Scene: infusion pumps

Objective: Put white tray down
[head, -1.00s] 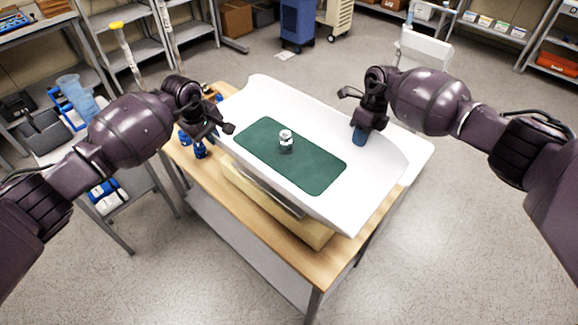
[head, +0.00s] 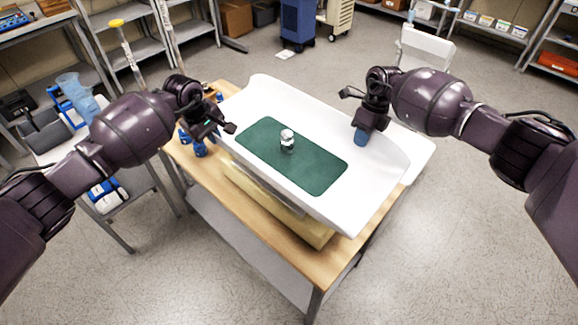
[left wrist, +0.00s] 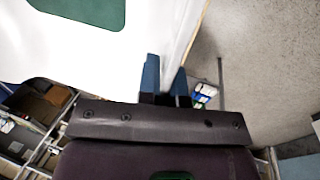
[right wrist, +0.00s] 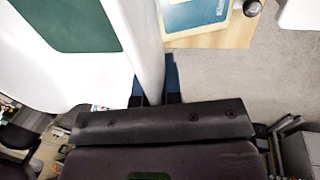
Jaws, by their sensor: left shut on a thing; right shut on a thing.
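The white tray (head: 385,190) is wide with raised side walls and spans over the wooden table. A green mat (head: 310,170) lies in it, with a small shiny object (head: 287,139) standing on the mat. My left gripper (head: 207,140) is shut on the tray's left wall; its blue fingers straddle that wall in the left wrist view (left wrist: 165,78). My right gripper (head: 361,137) is shut on the opposite wall, which also runs between its fingers in the right wrist view (right wrist: 154,85). I cannot tell whether the tray's underside touches anything.
The wooden table (head: 205,185) shows along its left and front edges. A yellowish box (head: 290,218) lies on it under the tray, its blue label (right wrist: 195,12) visible from the right wrist. A white chair (head: 425,48) stands behind. A grey cart (head: 125,195) is at left.

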